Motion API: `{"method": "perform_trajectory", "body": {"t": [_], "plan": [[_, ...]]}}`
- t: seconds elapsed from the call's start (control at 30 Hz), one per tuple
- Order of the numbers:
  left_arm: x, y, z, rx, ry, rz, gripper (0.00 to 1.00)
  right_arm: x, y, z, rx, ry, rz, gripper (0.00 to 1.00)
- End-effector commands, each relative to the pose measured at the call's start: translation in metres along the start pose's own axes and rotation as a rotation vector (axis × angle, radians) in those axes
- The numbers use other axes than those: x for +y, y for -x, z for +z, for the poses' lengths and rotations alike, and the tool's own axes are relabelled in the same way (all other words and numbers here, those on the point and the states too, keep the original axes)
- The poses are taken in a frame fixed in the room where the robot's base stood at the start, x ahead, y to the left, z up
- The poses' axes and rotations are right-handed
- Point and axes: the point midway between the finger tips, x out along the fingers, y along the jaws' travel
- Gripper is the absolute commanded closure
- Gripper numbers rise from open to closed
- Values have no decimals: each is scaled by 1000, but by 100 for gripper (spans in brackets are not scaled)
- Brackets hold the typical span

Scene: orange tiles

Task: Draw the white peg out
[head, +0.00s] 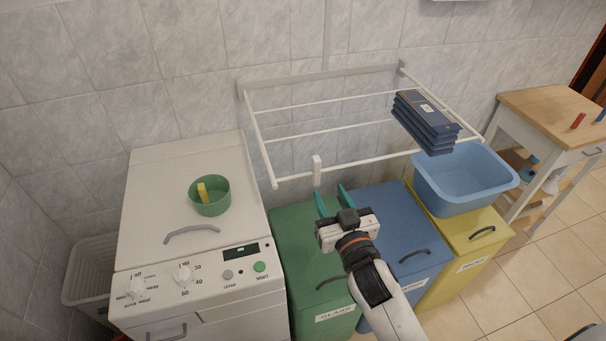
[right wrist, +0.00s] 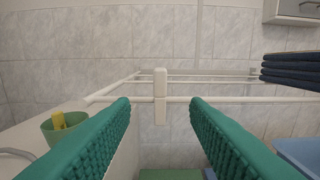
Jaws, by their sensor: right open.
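The white peg (head: 317,170) sits upright on the front bar of the white wall drying rack (head: 270,166). In the right wrist view the peg (right wrist: 160,98) spans the bar, part above it and part below. My right gripper (head: 331,198) is open, with green ribbed fingers, and is empty. It is in front of the rack and lower than the peg in the head view. In the right wrist view the peg shows beyond the gap between the fingers, slightly left of the middle. I do not see my left gripper.
Folded dark blue cloths (head: 425,120) hang on the rack's right side, above a blue basin (head: 462,185) on a yellow bin (head: 470,228). Green (head: 292,238) and blue bins (head: 388,212) stand below the rack. A green bowl (head: 209,202) is on the washing machine (head: 150,190) at left.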

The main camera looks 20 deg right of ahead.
Motion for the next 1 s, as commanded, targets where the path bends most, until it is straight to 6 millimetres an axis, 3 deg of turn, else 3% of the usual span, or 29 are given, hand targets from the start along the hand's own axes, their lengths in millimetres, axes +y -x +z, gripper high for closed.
{"method": "perform_trajectory", "body": {"t": [0.3,0.57,0.73,1.0], "plan": [[-15,20,5,-4,-1,-20,59,0,-52,6,-4,0,0,58],[-7,28,4,-2,-2,-10,59,2,-72,7,-4,-1,0,58],[-3,44,5,-2,0,-6,59,7,-97,15,-3,0,0,58],[-3,45,5,-2,1,-5,59,6,-117,10,-2,0,0,58]]}}
